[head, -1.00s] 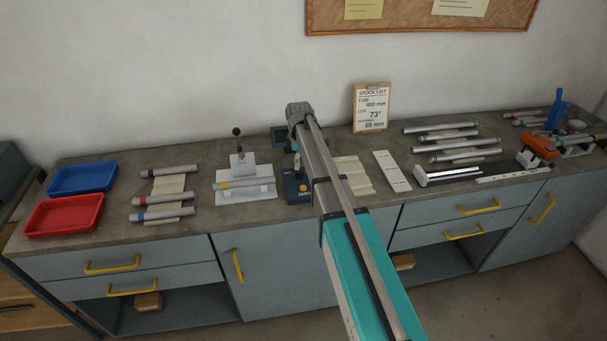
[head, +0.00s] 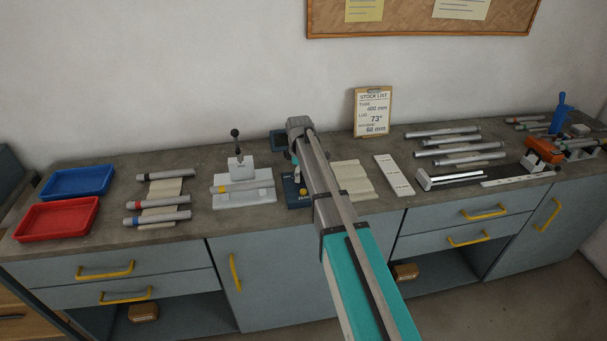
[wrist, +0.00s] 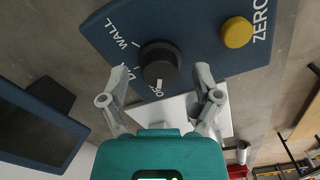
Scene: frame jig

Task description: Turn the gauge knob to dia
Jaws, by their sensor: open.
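The gauge is a dark blue box (head: 293,199) on the bench, partly hidden behind my arm in the head view. In the wrist view its black round knob (wrist: 159,58) sits near the labels WALL, a partly covered one starting with D, and OFF. The knob's white mark points toward OFF, at the bottom of the picture. A yellow button (wrist: 237,32) marked ZERO is beside it. My gripper (wrist: 163,75) is open, one finger on either side of the knob's near part. I cannot tell whether either finger touches it. The left finger covers part of the D label.
A dark display (wrist: 38,125) stands left of the gauge in the wrist view. In the head view, a white plate with a lever clamp and tube (head: 243,188) is just left of the gauge. A stock list (head: 373,112) stands behind.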

